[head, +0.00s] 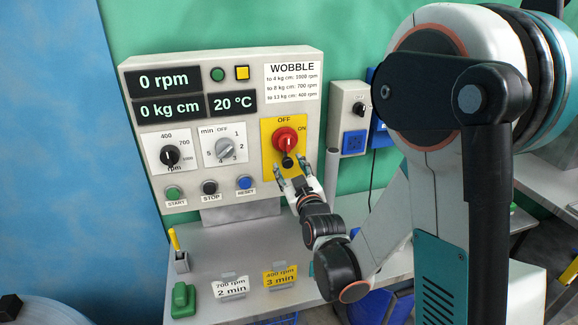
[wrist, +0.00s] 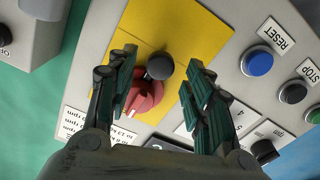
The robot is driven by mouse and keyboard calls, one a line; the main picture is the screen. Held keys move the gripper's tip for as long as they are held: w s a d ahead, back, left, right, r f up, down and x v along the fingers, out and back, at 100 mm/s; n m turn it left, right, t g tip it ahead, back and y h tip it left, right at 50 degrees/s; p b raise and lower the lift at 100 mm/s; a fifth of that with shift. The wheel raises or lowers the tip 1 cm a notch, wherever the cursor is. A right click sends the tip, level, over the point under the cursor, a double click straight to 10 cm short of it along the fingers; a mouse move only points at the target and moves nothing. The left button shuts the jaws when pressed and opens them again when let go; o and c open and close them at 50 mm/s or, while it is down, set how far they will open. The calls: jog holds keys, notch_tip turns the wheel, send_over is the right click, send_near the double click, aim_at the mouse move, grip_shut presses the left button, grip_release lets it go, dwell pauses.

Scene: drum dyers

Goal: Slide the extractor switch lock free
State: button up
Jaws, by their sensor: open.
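A red rotary switch (head: 285,138) sits on a yellow plate (head: 268,127) marked OFF at the top and ON at the right. A black round knob (head: 288,161) is at its lower end; I cannot tell whether this is the lock. In the wrist view the red switch (wrist: 145,98) and black knob (wrist: 159,66) appear between the fingers. My gripper (head: 290,167) is open in front of the lower part of the plate. Its fingers (wrist: 160,68) lie either side of the knob in the picture; contact cannot be told.
The control panel (head: 232,60) holds START (head: 173,192), STOP (head: 209,187) and RESET (head: 244,182) buttons left of my gripper. A grey box with a black knob (head: 358,107) is at right.

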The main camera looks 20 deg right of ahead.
aim_at(286, 157)
jog(key=shift+w, duration=1.1)
